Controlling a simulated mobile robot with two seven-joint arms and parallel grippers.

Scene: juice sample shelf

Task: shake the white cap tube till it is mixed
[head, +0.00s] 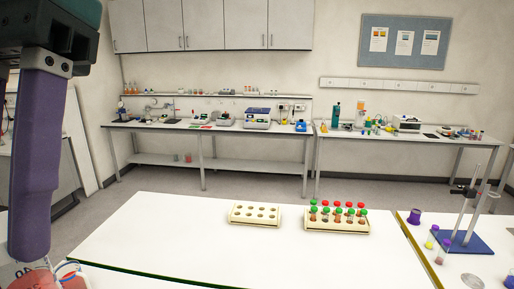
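I cannot make out a white cap tube in the head view. A cream rack (337,227) on the white table holds several tubes with red and green caps, standing in rows. A second cream rack (255,215) to its left shows empty holes. Part of my arm (38,150) hangs down at the left edge of the view.
The white table (180,235) is bare left of the racks. On the right-hand table, a retort stand (465,241) with a blue base, a purple cup (414,217) and small vials (431,242) stand. Equipment benches (230,131) line the back wall.

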